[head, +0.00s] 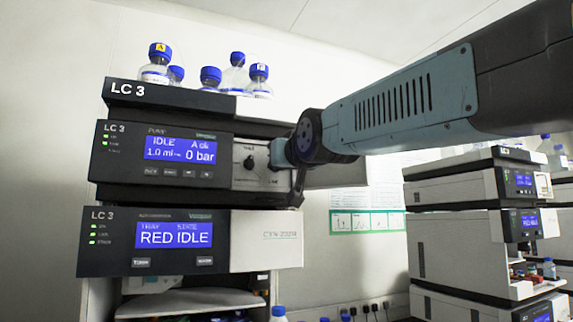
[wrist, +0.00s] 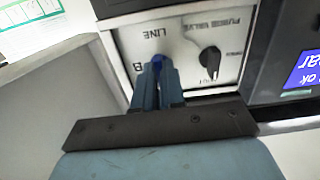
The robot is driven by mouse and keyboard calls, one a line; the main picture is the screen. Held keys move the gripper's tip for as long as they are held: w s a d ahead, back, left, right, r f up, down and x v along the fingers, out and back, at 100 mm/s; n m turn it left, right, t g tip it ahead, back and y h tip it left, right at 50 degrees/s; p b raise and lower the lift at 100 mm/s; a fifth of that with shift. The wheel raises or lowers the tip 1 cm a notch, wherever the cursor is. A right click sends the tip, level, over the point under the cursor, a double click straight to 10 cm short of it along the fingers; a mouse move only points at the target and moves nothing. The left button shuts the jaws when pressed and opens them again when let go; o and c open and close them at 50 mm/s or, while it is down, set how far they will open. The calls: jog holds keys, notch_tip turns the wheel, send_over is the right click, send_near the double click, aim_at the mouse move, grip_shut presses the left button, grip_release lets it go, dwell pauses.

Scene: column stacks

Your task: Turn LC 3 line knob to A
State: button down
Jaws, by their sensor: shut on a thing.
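The LC 3 stack stands left of centre in the head view, with its pump module (head: 165,152) above an autosampler. The pump's pale valve panel (head: 247,178) carries two knobs. My gripper (head: 277,154) reaches this panel from the right.
Bottles with blue caps (head: 210,77) stand on top of the stack. The pump screen (head: 181,149) reads IDLE and 0 bar. The autosampler (head: 190,240) sits below. Another instrument stack (head: 465,235) stands at the right, with wall space between.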

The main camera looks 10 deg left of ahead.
jog(key=shift+w+f, duration=0.15)
jog(key=shift+f, duration=0.15)
jog(key=c, duration=1.2)
grip_release()
jog(key=shift+r, duration=0.2)
jog(key=v, duration=1.3)
jog(key=shift+s+d, duration=0.15)
jog(key=shift+s, duration=0.2)
